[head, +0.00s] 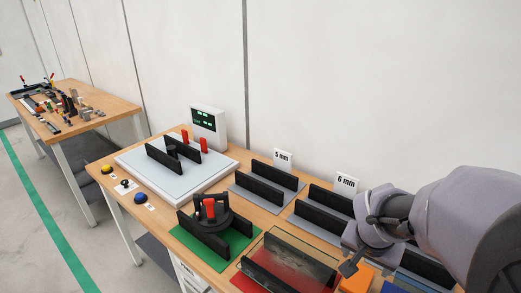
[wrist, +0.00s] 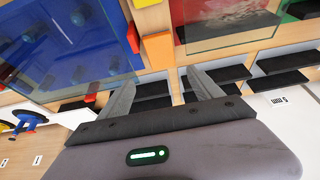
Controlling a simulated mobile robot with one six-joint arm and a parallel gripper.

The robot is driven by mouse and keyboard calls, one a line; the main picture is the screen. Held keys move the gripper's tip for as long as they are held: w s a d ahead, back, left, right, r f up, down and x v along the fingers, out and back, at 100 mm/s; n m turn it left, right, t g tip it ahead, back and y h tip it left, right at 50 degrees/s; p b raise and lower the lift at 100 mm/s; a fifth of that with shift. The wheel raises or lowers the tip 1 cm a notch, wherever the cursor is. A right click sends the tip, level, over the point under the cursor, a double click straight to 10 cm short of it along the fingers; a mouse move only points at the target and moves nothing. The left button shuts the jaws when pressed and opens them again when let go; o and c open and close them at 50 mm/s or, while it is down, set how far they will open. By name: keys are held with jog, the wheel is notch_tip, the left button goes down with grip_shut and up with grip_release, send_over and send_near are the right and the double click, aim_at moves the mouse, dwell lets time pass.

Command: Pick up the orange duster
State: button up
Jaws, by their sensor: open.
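The orange duster (head: 357,279) shows as an orange block at the bottom right of the head view, partly cut off by the frame edge. It lies between the red mat and the blue mat. In the wrist view the orange block (wrist: 158,50) shows just beyond the fingertips, between the blue and red areas. My gripper (head: 349,268) is above the table near the duster in the head view. In the wrist view my gripper (wrist: 157,78) has its two fingers spread, with nothing held between them. I cannot tell the exact height gap.
A glass pane (head: 300,252) stands over the red mat beside the duster. Another pane covers the blue mat (wrist: 50,50). Black rails (head: 325,200) stand along the back of the table. A green mat (head: 240,242) holds a black fixture (head: 208,222).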

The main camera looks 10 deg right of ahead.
jog(key=b, duration=0.4)
send_over(358, 279)
jog(key=a, duration=0.1)
jog(key=f, duration=0.6)
jog(key=s+f, duration=0.1)
jog(key=f, duration=0.3)
jog(key=shift+a, duration=0.2)
jog(key=b+x, duration=0.1)
jog(key=x, duration=0.1)
jog(key=b+x, duration=0.1)
jog(key=x, duration=0.1)
jog(key=shift+s+a+f, duration=0.1)
jog(key=shift+a+f, duration=0.05)
jog(key=shift+f, duration=0.3)
jog(key=shift+d+f, duration=0.2)
jog(key=shift+f, duration=0.1)
jog(key=shift+r, duration=0.1)
jog(key=shift+f+b, duration=0.25)
jog(key=shift+b, duration=0.15)
jog(key=c, duration=1.2)
